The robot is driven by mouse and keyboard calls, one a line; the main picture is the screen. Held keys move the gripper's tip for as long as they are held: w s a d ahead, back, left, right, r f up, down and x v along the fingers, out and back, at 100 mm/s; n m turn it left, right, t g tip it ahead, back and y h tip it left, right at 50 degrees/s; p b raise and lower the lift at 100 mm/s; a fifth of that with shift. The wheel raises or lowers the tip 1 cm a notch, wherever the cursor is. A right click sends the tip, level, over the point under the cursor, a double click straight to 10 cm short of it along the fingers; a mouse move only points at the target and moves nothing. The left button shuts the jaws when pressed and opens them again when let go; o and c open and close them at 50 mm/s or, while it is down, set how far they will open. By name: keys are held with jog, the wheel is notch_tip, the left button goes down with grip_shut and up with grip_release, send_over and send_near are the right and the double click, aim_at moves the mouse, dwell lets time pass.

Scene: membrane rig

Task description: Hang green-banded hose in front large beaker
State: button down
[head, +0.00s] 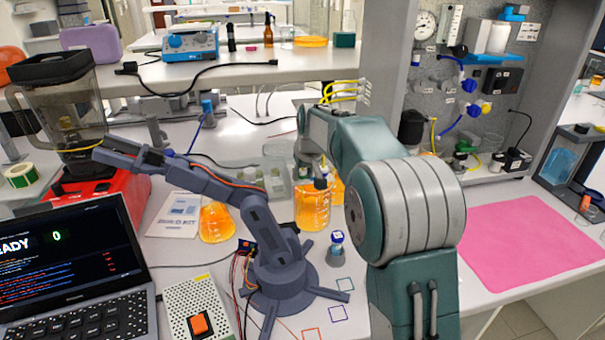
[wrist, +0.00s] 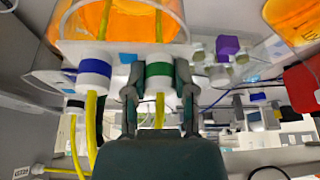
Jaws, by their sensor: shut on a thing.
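My gripper (wrist: 158,92) is shut on the white fitting of the green-banded hose (wrist: 159,70), one finger on each side of it. The yellow tube of this hose runs down past the gripper in the wrist view. A large beaker of orange liquid (head: 313,208) stands on the bench under my gripper in the head view. A glass vessel with orange liquid (wrist: 118,18) shows at the top of the wrist view, with yellow tube lengths seen in or through it. The head view hides the fingertips and the banded fitting behind my arm and the glassware.
A blue-banded hose (wrist: 95,72) is close left of my gripper in the wrist view. An orange flask (head: 215,222) and a grey desktop arm (head: 262,230) stand left of the beaker. A small blue-capped vial (head: 337,246) is in front. A pink mat (head: 525,245) lies clear at right.

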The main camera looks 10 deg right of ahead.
jog(key=shift+c, duration=1.8)
grip_release()
jog(key=shift+f, duration=0.1)
jog(key=v, duration=1.2)
